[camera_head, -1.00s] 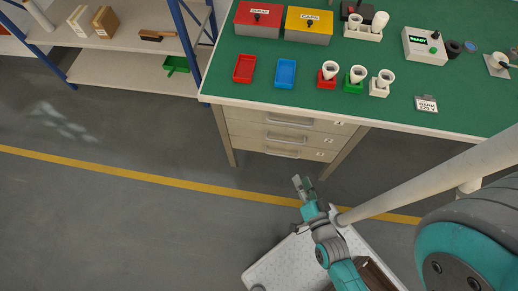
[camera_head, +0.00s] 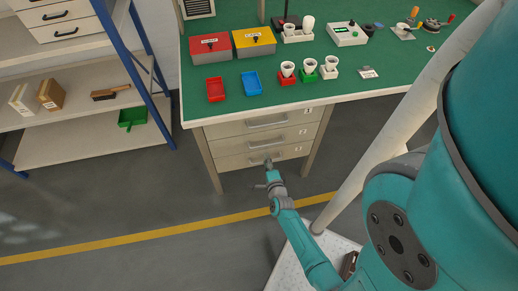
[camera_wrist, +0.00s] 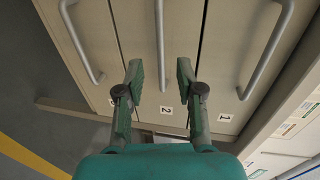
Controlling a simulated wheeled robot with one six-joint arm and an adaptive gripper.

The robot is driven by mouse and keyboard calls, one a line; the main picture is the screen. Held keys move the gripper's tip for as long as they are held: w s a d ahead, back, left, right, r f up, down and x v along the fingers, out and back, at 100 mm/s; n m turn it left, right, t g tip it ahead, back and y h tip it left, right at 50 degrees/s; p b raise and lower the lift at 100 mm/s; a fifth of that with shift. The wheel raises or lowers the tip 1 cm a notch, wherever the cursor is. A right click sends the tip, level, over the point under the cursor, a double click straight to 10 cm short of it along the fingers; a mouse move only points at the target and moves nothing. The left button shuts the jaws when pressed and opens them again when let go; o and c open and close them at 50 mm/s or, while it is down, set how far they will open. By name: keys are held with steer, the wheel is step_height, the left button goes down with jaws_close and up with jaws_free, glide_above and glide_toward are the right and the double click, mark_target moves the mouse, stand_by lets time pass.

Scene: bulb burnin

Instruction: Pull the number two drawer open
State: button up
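The number two drawer (camera_head: 232,147) is the middle of three grey drawers under the green-topped bench, and its front looks flush with the others. In the wrist view its bar handle (camera_wrist: 160,45) runs up the picture, with the label 2 (camera_wrist: 166,111) near its lower end. My gripper (camera_wrist: 160,70) is open, with one finger on each side of this handle in the picture. I cannot tell whether the fingers reach around the bar. In the head view my gripper (camera_head: 268,163) is in front of the lower drawers and partly hides them.
The number one drawer (camera_head: 225,129) is above and the number three drawer (camera_head: 230,162) below. Their handles flank my fingers in the wrist view. Trays, boxes and bulb holders stand on the bench (camera_head: 205,115). A blue-framed shelf (camera_head: 100,140) is at left; the floor before the drawers is clear.

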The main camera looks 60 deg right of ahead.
mark_target(262, 146)
steer(key=x, duration=0.9)
steer(key=shift+w+d, duration=0.2)
steer(key=shift+w, duration=0.05)
jaws_close()
